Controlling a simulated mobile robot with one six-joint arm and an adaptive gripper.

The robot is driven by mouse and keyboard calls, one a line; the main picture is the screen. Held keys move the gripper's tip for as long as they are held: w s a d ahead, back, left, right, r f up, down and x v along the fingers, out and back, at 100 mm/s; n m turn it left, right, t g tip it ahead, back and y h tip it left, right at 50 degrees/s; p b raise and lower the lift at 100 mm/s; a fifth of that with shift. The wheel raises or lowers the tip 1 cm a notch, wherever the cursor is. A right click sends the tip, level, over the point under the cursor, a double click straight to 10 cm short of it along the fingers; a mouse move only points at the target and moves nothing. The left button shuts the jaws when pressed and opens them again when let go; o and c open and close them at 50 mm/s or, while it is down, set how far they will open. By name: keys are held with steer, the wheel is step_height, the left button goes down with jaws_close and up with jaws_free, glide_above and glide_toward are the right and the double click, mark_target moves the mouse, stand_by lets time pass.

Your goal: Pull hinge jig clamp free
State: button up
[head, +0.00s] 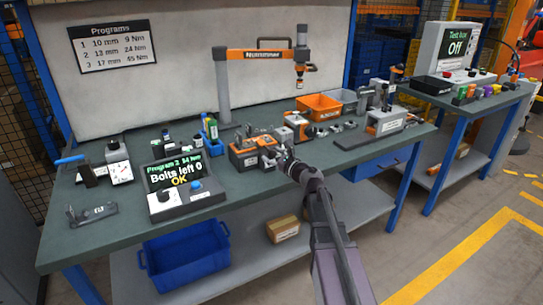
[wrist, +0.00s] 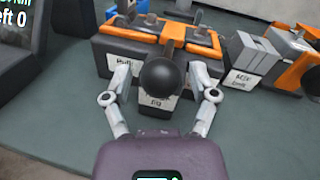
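The jig (head: 246,158), a grey and orange block with labels on its front, stands on the green bench in the head view. In the wrist view the jig (wrist: 113,55) fills the top middle. A round black knob (wrist: 166,76), seemingly the clamp's handle end, stands out in front of it. My gripper (wrist: 160,78) has one finger on each side of the knob, with a visible gap on both sides. It is open. In the head view my gripper (head: 284,153) is at the jig's front right, small and partly hidden by my arm.
A second orange-grey fixture (wrist: 260,55) stands close right of the jig. An orange bin (head: 318,105) and a grey fixture (head: 385,128) stand further right. The bench front by the jig is clear.

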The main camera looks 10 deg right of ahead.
jaws_close()
steer(key=shift+a+v, duration=0.25)
steer(key=shift+v, duration=1.1)
steer(key=shift+s, duration=0.2)
steer(key=shift+o, duration=1.7)
jaws_free()
steer(key=v, duration=1.2)
